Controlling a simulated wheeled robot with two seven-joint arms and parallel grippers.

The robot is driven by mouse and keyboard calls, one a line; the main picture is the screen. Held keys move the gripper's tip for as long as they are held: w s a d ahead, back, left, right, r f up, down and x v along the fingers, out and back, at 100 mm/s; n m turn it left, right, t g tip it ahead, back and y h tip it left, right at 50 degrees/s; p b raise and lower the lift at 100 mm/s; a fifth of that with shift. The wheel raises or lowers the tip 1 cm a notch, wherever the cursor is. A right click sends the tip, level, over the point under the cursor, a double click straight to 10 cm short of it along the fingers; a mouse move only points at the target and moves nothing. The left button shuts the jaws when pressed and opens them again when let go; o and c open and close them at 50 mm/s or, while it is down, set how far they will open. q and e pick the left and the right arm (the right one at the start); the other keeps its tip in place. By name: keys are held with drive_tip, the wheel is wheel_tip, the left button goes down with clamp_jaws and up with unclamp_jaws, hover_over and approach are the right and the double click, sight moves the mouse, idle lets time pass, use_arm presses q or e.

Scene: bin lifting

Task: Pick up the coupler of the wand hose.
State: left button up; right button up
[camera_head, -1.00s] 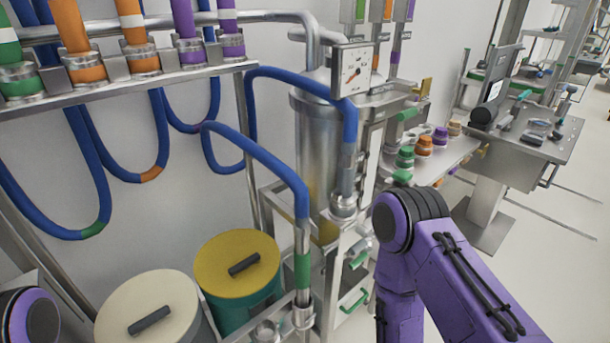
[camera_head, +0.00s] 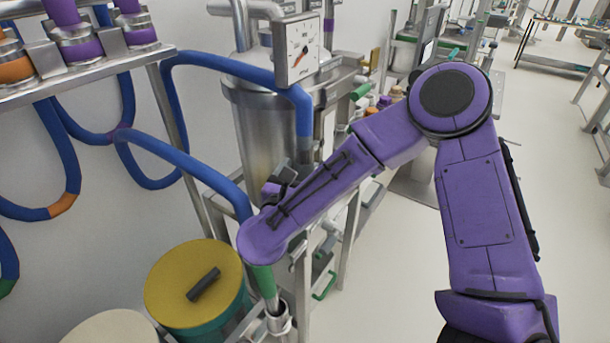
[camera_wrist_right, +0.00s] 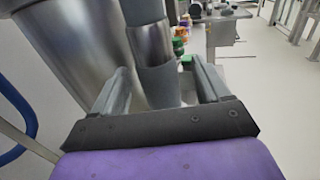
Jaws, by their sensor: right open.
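The blue wand hose (camera_head: 290,88) comes out from behind the gauge and bends down at the front of the steel tank. A grey sleeve (camera_head: 304,150) joins its lower end, and my arm hides the part below. My right gripper (camera_head: 288,172) is at this hose end, mostly hidden by my purple forearm. In the right wrist view, the open right gripper (camera_wrist_right: 160,88) has a finger on each side of the upright metal coupler (camera_wrist_right: 157,82), with gaps visible. My left gripper is out of view.
The steel tank (camera_head: 262,135) stands close behind the hose end, with a dial gauge (camera_head: 297,50) above. A second hose with a green band (camera_head: 264,283) stands in a holder in front. A yellow-lidded bin (camera_head: 180,270) is at lower left. Open floor lies right.

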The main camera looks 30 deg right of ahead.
drive_tip(key=x, duration=0.2)
drive_tip(key=p+x, duration=0.1)
drive_tip(key=x, duration=0.1)
drive_tip(key=shift+w+a+r+p, duration=0.1)
drive_tip(key=shift+w+r+p, duration=0.1)
drive_tip(key=shift+p, duration=0.1)
drive_tip(key=shift+f, duration=0.1)
drive_tip(key=shift+s, duration=0.1)
drive_tip(key=shift+c, duration=1.2)
drive_tip(key=c, duration=1)
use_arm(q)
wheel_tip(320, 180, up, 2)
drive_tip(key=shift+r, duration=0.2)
